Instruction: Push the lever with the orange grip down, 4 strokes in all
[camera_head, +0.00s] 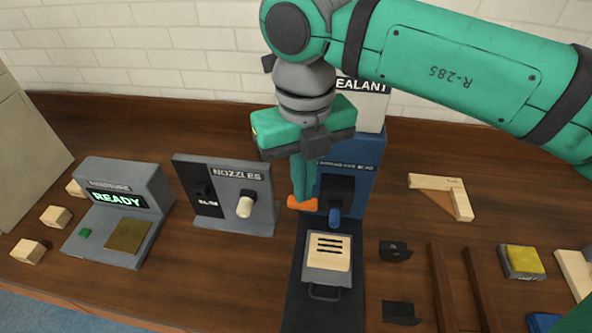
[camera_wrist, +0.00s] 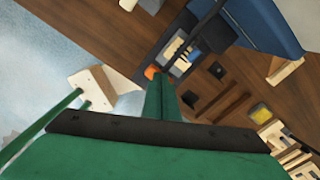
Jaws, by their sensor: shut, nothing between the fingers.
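The orange grip (camera_head: 302,204) shows right under my gripper's fingertips, at the front left of the blue sealant machine (camera_head: 362,160). The rest of the lever is hidden behind my gripper. My gripper (camera_head: 302,198) points down with its teal fingers together and nothing between them. The fingertips overlap the grip in this view; I cannot tell whether they press on it. In the wrist view the orange patch (camera_wrist: 151,72) lies just beyond the fingertips (camera_wrist: 160,78). A blue nozzle (camera_head: 335,216) hangs above a pale wooden block with dark lines (camera_head: 328,252) on the dark stand.
The nozzles panel (camera_head: 225,193) stands to the left, close to my gripper. A grey console reading READY (camera_head: 118,205) is farther left, with small wooden blocks (camera_head: 56,216). To the right lie a wooden corner frame (camera_head: 443,194), dark rails (camera_head: 440,285) and a yellow-topped block (camera_head: 522,261).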

